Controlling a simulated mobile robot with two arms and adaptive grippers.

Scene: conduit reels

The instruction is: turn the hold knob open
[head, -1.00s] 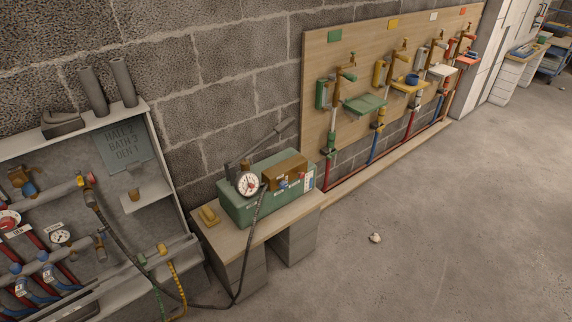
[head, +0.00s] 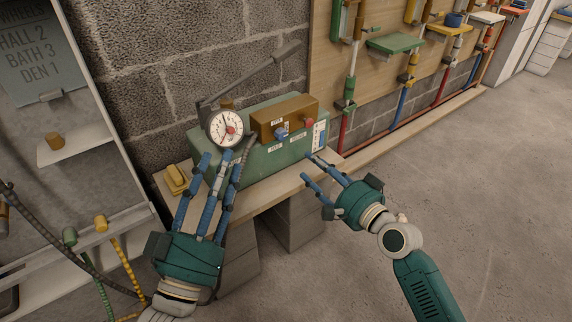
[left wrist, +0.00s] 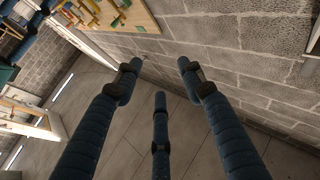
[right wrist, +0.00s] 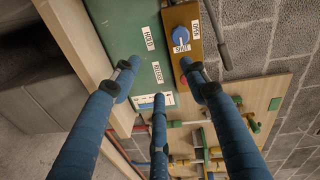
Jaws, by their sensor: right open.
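The green test box (head: 262,158) stands on a small bench against the wall. A brown block on it carries the blue knob (head: 281,133) above the HOLD label (head: 275,149) and a red knob (head: 308,124) beside it. My right gripper (head: 312,168) is open and empty, in front of the box's right end, apart from the blue knob. My left gripper (head: 222,162) is open and empty, in front of the gauge.
A round gauge (head: 225,128) and a long grey lever (head: 250,76) are on the box's left part. A yellow piece (head: 175,180) lies on the bench (head: 265,197). A dark hose runs by the gauge. The pipe board (head: 385,68) stands to the right. The floor in front is clear.

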